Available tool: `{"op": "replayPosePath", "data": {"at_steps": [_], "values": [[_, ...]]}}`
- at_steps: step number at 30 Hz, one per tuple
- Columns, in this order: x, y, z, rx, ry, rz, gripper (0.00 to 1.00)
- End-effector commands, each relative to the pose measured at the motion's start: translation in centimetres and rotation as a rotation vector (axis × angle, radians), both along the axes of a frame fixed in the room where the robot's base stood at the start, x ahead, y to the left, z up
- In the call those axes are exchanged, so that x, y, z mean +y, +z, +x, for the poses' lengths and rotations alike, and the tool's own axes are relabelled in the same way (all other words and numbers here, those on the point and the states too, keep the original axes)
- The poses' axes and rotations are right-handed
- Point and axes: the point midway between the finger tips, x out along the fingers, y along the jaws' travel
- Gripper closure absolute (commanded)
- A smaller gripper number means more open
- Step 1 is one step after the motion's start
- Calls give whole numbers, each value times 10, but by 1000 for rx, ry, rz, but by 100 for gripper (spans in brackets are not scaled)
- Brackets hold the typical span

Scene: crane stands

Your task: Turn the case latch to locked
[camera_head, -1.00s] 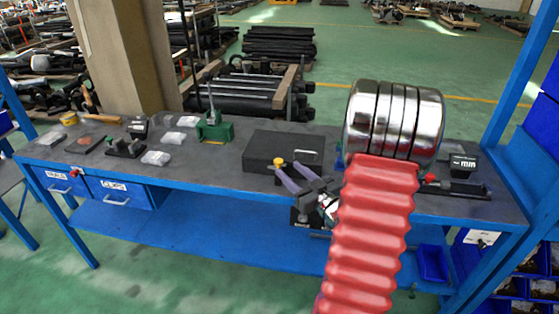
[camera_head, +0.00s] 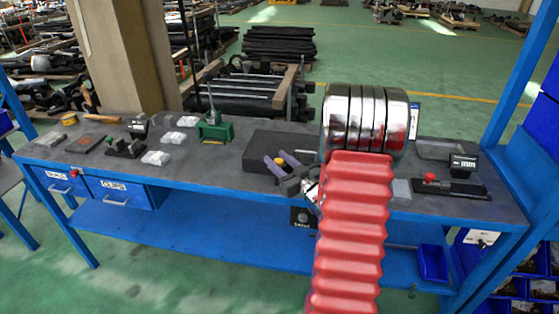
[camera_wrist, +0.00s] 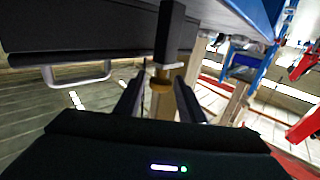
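The black case (camera_head: 262,144) lies on the bench, its right part hidden behind my arm. It also shows in the wrist view (camera_wrist: 60,35), with a silver handle (camera_wrist: 80,76) on it. The latch has a dark bar (camera_wrist: 173,32) and a yellow-brass knob (camera_wrist: 160,82); the knob also shows in the head view (camera_head: 280,161). My gripper (camera_wrist: 160,88) is open, with one finger on each side of the knob. Gaps seem to remain at both sides; contact cannot be told. The lock position cannot be read.
A green stand (camera_head: 214,130) and pale packets (camera_head: 156,158) are on the bench left of the case. A black device with a red knob (camera_head: 430,177) is at the right. Two blue drawers (camera_head: 122,192) hang under the bench's left end.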

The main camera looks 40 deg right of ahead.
Motion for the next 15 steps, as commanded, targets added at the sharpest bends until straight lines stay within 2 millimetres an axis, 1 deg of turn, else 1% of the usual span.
{"op": "replayPosePath", "data": {"at_steps": [1, 2, 14, 15], "values": [[0, 0, 0, 0, 0, 0, 68], [0, 0, 0, 0, 0, 0, 70], [0, 0, 0, 0, 0, 0, 98], [-6, 0, -1, 0, -1, -1, 98]]}}
